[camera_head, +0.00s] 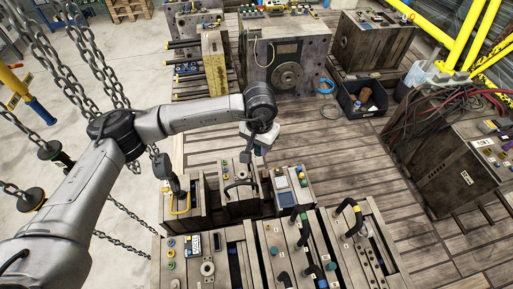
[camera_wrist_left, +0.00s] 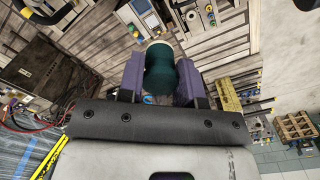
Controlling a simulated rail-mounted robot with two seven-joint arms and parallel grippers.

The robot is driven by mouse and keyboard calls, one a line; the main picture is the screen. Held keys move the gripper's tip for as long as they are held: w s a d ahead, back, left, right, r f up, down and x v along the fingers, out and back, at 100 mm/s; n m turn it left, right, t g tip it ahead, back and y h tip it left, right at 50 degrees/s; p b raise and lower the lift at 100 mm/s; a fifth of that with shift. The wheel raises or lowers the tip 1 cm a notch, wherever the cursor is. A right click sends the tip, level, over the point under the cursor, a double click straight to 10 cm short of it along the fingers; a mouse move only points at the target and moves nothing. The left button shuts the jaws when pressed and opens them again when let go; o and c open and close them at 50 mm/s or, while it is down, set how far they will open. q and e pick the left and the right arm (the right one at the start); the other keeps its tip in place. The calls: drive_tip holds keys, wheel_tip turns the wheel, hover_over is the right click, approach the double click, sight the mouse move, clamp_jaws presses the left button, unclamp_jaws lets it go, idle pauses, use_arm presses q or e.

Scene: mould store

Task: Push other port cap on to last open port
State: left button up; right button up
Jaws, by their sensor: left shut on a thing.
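My left gripper (camera_head: 252,157) hangs over the far edge of the front group of moulds in the head view. In the left wrist view its two purple fingers (camera_wrist_left: 160,80) are shut on a dark teal port cap (camera_wrist_left: 159,68), with a pale rim at its far end. The cap is held above the moulds, apart from them. Which port is open is too small to tell. My right gripper is in neither view.
Black hoop handles (camera_head: 351,213) stand up from the front moulds. Chains (camera_head: 90,60) hang at the left near my arm. A large mould (camera_head: 285,60) and a black bin (camera_head: 362,97) stand farther back. The plank floor (camera_head: 345,155) between is mostly clear.

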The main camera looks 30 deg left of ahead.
use_arm(q)
drive_tip(key=shift+w+r+m, duration=0.2)
drive_tip(key=shift+w+m, duration=0.1)
drive_tip(key=shift+w, duration=0.05)
drive_tip(key=shift+w+r, duration=0.2)
drive_tip(key=s+d+p, duration=0.6)
drive_tip(key=d, duration=0.2)
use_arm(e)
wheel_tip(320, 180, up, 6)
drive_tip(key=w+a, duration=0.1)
use_arm(q)
drive_tip(key=f+b, duration=2)
drive_tip(key=f, duration=0.1)
drive_tip(key=f+b, duration=2)
drive_tip(key=f, duration=0.2)
drive_tip(key=shift+w+d+f, duration=0.1)
drive_tip(key=shift+w, duration=0.1)
wheel_tip(320, 180, down, 3)
drive_tip(key=shift+r+b, duration=0.1)
drive_tip(key=shift+b, duration=1.15)
drive_tip(key=shift+f, duration=0.3)
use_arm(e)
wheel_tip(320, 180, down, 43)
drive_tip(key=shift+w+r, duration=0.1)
use_arm(q)
drive_tip(key=shift+b, duration=0.4)
